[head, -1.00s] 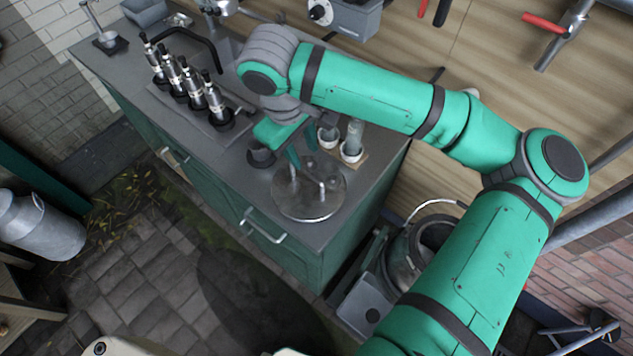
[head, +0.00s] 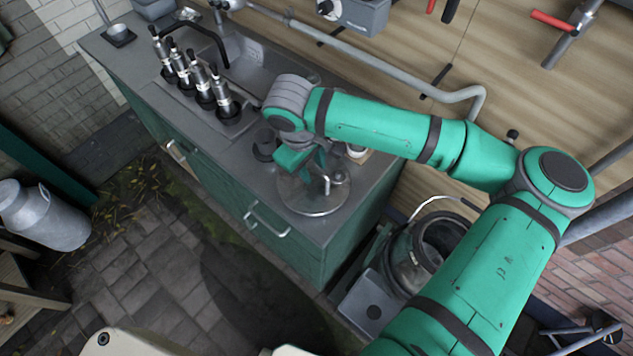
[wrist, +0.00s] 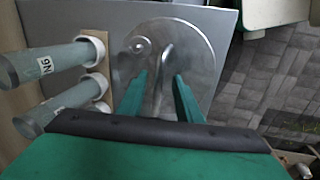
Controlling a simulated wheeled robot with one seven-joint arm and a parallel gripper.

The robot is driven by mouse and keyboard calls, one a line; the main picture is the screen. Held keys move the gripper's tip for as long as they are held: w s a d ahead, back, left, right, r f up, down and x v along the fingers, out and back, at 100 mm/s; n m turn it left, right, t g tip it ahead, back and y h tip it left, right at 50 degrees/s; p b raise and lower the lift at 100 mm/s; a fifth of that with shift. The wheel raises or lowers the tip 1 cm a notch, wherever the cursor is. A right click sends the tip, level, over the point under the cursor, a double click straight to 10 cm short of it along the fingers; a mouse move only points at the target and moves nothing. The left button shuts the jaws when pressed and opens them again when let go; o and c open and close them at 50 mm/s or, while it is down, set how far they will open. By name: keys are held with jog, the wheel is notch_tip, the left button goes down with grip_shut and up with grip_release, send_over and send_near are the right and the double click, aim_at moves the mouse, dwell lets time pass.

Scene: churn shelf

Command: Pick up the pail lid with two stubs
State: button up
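The pail lid (head: 310,204) is a round, shiny metal disc lying flat near the right end of the grey counter. Two short upright stubs stand on it; in the wrist view one stub (wrist: 140,45) is left of my fingers. The other stub (wrist: 162,62) appears between the fingertips, with gaps visible beside it. My gripper (wrist: 160,76) has two green fingers spread apart, pointing down at the lid (wrist: 196,58). In the head view my gripper (head: 318,162) is over the lid's far part and hides some of it. I cannot tell whether a finger touches the stub.
Labelled tubes in white cups (wrist: 97,48) stand close left of the lid in the wrist view. A dark cup (head: 265,145) stands beside my gripper. Several black-and-silver fittings (head: 203,88) stand further left. The counter's front edge and handle (head: 265,220) are near the lid.

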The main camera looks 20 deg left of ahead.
grip_shut()
